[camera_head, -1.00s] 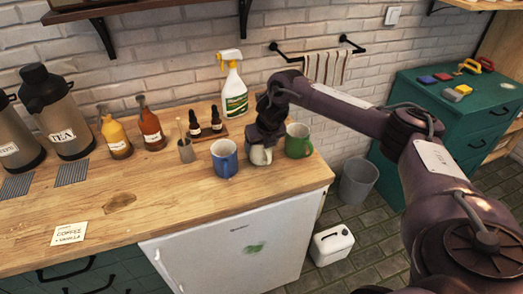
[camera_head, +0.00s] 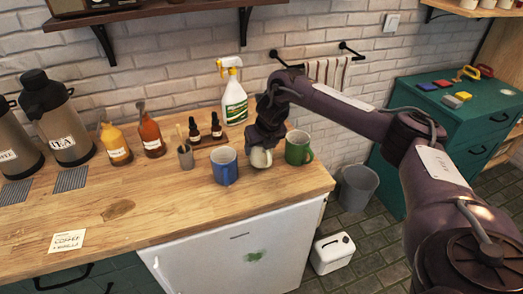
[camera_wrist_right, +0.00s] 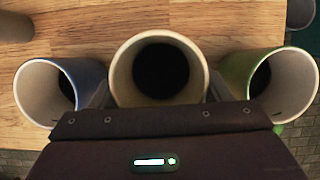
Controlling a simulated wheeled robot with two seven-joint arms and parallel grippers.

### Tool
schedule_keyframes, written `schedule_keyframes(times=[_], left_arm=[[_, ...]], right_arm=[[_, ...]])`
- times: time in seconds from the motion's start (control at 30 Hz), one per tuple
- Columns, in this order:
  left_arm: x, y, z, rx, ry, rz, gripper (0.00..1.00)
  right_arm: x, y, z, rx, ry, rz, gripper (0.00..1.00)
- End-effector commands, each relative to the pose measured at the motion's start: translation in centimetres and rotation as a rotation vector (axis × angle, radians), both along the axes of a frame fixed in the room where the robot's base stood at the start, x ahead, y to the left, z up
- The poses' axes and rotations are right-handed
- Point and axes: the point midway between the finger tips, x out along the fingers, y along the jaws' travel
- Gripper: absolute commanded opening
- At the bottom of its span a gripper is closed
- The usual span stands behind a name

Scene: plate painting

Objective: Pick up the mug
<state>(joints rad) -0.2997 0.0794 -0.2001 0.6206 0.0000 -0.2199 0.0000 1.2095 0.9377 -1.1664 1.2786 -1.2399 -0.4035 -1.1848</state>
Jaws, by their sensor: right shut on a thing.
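Three mugs stand in a row near the right end of the wooden counter: a blue mug (camera_head: 224,170), a white mug (camera_head: 261,158) in the middle and a green mug (camera_head: 297,150). My right gripper (camera_head: 261,146) comes down from above and is shut on the white mug, covering part of it. In the right wrist view, the white mug (camera_wrist_right: 122,78) sits between the fingers, its mouth towards the camera. The blue mug (camera_wrist_right: 40,92) and green mug (camera_wrist_right: 285,85) are close on either side. I cannot tell whether the white mug is clear of the counter. My left gripper is not in view.
A spray bottle (camera_head: 234,106) stands behind the mugs, with dark dropper bottles (camera_head: 216,128) and a stick holder (camera_head: 186,158) to the left. Orange (camera_head: 151,136) and yellow (camera_head: 117,146) bottles stand farther left. The front counter is mostly clear.

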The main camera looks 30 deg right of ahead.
Motion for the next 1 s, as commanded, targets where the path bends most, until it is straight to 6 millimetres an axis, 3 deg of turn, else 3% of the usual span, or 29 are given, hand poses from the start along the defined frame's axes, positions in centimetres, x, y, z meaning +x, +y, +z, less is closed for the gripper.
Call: schedule_keyframes(times=[0.5, 1.0], left_arm=[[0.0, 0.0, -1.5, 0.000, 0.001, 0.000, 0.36], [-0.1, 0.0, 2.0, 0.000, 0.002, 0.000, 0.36]], right_arm=[[0.1, 0.1, 6.8, 0.001, -0.005, 0.001, 0.35], [0.1, 0.0, 13.9, -0.002, -0.006, 0.001, 0.35]])
